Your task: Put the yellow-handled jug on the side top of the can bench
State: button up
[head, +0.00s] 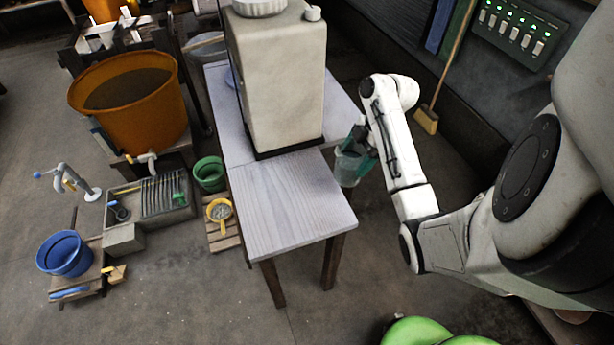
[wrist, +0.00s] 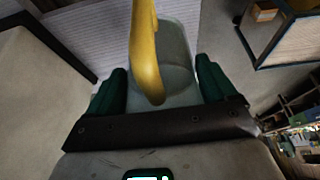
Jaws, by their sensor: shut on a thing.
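The jug (head: 348,168) is grey and see-through, and my gripper (head: 362,146) is shut on it. In the wrist view its yellow handle (wrist: 146,50) and pale body (wrist: 176,50) show between my two green fingers (wrist: 160,88). The can bench has a pale wooden side top (head: 290,205), bare in front of the large beige can (head: 283,80). In the head view the jug is at the right edge of the side top, beside the can's front corner. I cannot tell its exact height above the bench. The jug's base is hidden in the wrist view.
An orange tub (head: 130,100) stands at the left, with a green bucket (head: 209,174), a yellow strainer (head: 220,211) and a blue bucket (head: 65,254) on low stands. A broom (head: 427,120) leans at the right wall under a switch panel (head: 517,33).

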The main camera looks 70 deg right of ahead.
jog(key=shift+w+a+f, duration=0.15)
jog(key=shift+w+f, duration=0.2)
jog(key=shift+w, duration=0.2)
jog(key=shift+w+d+f, duration=0.1)
jog(key=shift+w+d, duration=0.1)
jog(key=shift+w, duration=0.25)
jog(key=shift+w+f+b, duration=0.3)
jog(key=shift+w+f, duration=0.05)
jog(key=shift+w, duration=0.25)
jog(key=shift+w+d+f+b, duration=0.1)
jog(key=shift+w+f+b, duration=0.9)
jog(key=shift+w+f, duration=0.7)
jog(key=shift+w+d+f+b, duration=0.1)
jog(key=shift+w+f+b, duration=0.85)
jog(key=shift+w+f, duration=0.75)
jog(key=shift+w+d+f+b, duration=0.1)
jog(key=shift+w+f+b, duration=1.05)
jog(key=shift+f, duration=0.9)
jog(key=shift+w+f, duration=0.15)
jog(key=o, duration=1.3)
